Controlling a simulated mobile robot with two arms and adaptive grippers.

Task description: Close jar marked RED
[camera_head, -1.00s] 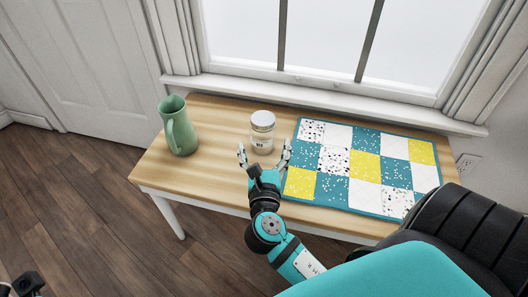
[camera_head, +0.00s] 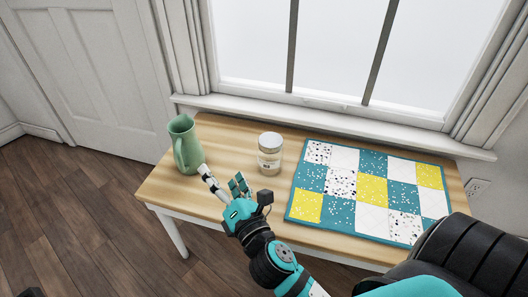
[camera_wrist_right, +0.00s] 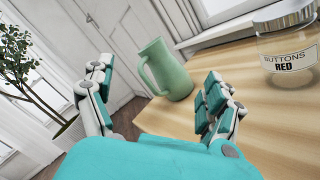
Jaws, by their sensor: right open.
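A glass jar with a silver lid on its top (camera_head: 270,150) stands upright on the wooden table. In the right wrist view its label reads "BUTTONS RED" (camera_wrist_right: 290,62), and the lid sits on the rim at the upper right. My right gripper (camera_head: 221,174) is open and empty, in front and to the left of the jar, apart from it. In the wrist view its two fingers (camera_wrist_right: 158,72) are spread, with the jar outside them to the right. My left gripper is not clearly in view.
A green pitcher (camera_head: 186,147) stands at the table's left end, close beyond my right fingers. A patchwork quilt (camera_head: 371,190) lies flat on the right. Bare tabletop (camera_head: 225,135) lies between pitcher and jar. A window sill runs behind the table. A potted plant (camera_wrist_right: 22,70) shows at far left.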

